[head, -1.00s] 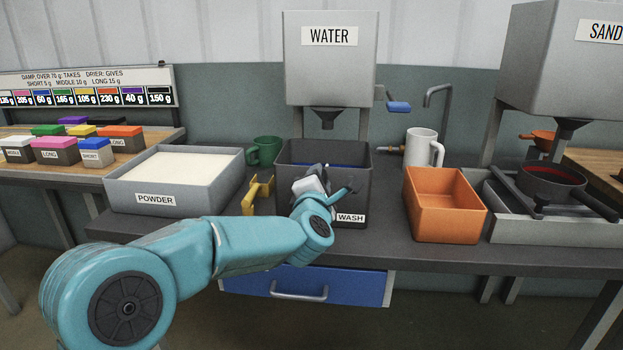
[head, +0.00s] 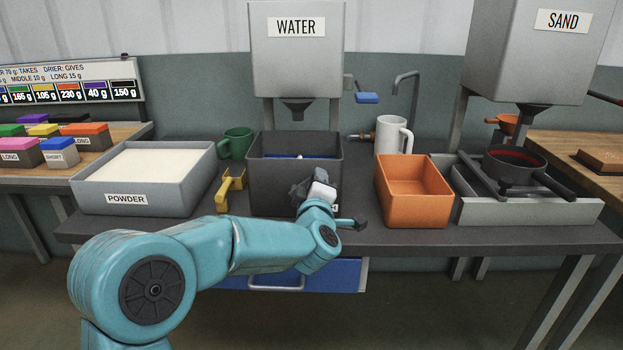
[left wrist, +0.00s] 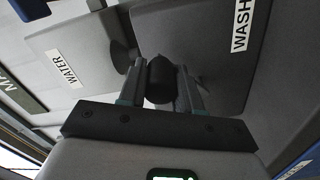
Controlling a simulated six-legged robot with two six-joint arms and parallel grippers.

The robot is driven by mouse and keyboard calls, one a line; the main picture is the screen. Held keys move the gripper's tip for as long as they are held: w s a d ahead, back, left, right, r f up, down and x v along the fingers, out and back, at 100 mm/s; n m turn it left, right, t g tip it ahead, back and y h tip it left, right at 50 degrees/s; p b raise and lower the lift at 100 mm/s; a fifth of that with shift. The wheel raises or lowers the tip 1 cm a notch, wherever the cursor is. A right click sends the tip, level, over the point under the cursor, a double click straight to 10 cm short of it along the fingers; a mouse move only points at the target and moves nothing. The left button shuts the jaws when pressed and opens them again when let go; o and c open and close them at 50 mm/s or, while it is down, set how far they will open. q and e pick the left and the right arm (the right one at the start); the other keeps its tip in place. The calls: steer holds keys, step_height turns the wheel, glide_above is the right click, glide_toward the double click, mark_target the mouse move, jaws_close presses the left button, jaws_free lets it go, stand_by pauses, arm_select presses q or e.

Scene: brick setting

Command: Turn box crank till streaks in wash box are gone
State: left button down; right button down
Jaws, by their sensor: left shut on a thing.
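The dark grey wash box (head: 270,185) stands under the water tank's spout. Blue contents (head: 325,156) show low inside it, with a small white spot; I cannot make out streaks. My left gripper (head: 310,194) is at the box's front right, partly hidden by its own wrist. In the left wrist view my left gripper (left wrist: 161,88) is shut on the crank's black round grip (left wrist: 159,79), in front of the box wall with the WASH label (left wrist: 242,24). The crank's arm is mostly hidden. My right gripper is not in view.
The powder tray (head: 82,193), yellow scoop (head: 231,188) and green mug (head: 236,143) are left of the box. The orange bin (head: 415,208) and white mug (head: 391,136) are right. The water tank (head: 298,60) hangs above. A blue drawer (head: 335,276) is below the bench.

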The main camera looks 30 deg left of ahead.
arm_select(q)
steer(key=shift+w+d+f+m, duration=0.1)
steer(key=shift+d+f+m, duration=0.15)
steer(key=shift+m, duration=0.35)
steer(key=shift+f, duration=0.1)
steer(key=c, duration=0.8)
jaws_free()
steer(key=v, duration=1.6)
steer(key=shift+d+f, duration=0.1)
